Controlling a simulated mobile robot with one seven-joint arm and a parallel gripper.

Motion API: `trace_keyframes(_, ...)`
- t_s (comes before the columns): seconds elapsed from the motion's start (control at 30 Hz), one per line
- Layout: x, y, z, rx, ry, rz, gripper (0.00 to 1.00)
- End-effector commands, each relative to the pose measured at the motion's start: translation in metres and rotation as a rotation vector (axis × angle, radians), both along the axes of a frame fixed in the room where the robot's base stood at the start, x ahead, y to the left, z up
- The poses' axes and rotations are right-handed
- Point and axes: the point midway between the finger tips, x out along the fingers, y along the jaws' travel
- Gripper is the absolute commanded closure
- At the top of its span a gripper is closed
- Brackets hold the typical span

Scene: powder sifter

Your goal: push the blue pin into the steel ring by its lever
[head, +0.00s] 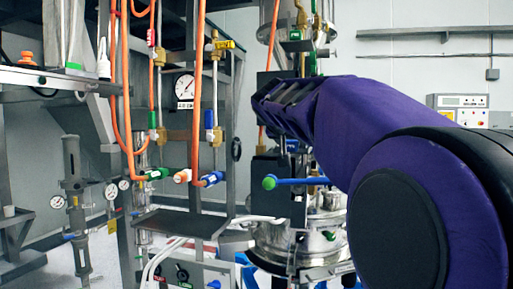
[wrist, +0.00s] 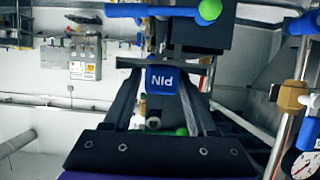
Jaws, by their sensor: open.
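A blue block marked PIN (wrist: 162,80) shows in the wrist view, between the two dark fingers of my gripper (wrist: 162,66). The lettering appears upside down. I cannot tell whether the fingers touch it. My gripper (head: 272,105) is open and sits high in the middle of the head view, above a blue lever (head: 302,181) with a green ball end (head: 270,182). A blue bar (wrist: 160,11) with a green ball (wrist: 208,10) shows at the top of the wrist view. I cannot pick out the steel ring with certainty; the pin is not clear in the head view.
Orange hoses (head: 198,90) and a pressure gauge (head: 185,90) hang on a frame left of my gripper. A steel vessel (head: 315,232) stands below. A dark shelf (head: 180,223) lies lower left. A brass fitting (wrist: 291,95) is at the wrist view's right.

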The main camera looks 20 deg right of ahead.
Motion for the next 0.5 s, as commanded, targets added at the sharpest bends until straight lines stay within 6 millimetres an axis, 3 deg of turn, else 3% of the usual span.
trace_keyframes(0.2, 0.0, 0.0002, 0.0, 0.0, 0.0, 0.0, 0.43)
trace_keyframes(0.5, 0.0001, 0.0001, 0.0, 0.0, 0.0, 0.0, 0.95)
